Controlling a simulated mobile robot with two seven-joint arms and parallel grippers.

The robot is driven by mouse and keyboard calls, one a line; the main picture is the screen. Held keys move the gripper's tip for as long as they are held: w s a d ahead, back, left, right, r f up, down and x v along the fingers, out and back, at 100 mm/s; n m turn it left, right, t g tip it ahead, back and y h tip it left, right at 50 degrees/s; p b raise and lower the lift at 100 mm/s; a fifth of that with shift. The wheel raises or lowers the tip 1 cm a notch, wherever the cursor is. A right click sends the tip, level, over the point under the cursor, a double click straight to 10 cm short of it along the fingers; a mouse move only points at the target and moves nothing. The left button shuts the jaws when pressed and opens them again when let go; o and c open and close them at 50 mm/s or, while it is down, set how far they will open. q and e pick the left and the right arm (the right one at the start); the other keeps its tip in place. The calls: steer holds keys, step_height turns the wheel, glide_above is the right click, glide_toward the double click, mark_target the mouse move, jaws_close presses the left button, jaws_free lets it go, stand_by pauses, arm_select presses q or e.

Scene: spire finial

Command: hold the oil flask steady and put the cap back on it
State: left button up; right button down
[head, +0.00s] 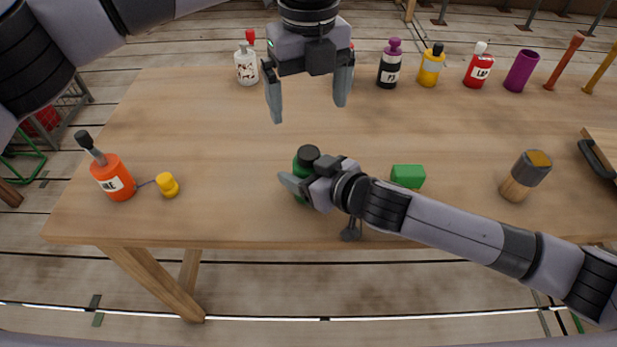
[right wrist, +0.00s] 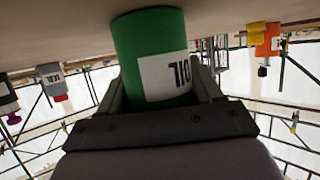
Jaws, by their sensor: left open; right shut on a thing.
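The green oil flask (head: 301,164) stands on the table near the front edge, with a dark round top. In the right wrist view the flask (right wrist: 148,45) shows a white label reading OIL. My right gripper (head: 300,187) is shut on its body, one finger on each side. A small green block-like piece (head: 408,176) lies on the table to the right of the flask; it may be the cap, but I cannot tell for certain. My left gripper (head: 309,113) is open and empty, pointing down above the table, behind the flask in the picture.
An orange bottle (head: 113,178) with a yellow piece (head: 168,185) beside it stands at the left. A brush-like wooden piece (head: 525,176) stands at the right. Several bottles, a purple cup (head: 521,71) and handles line the back edge. The wooden table (head: 200,130) is clear left of centre.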

arm_select(q)
step_height(320, 180, up, 6)
steer(key=shift+r, duration=0.2)
arm_select(e)
steer(key=shift+c, duration=0.5)
jaws_free()
steer(key=shift+s+d, duration=0.1)
arm_select(q)
steer(key=shift+r, duration=0.1)
arm_select(e)
steer(key=shift+v, duration=3.5)
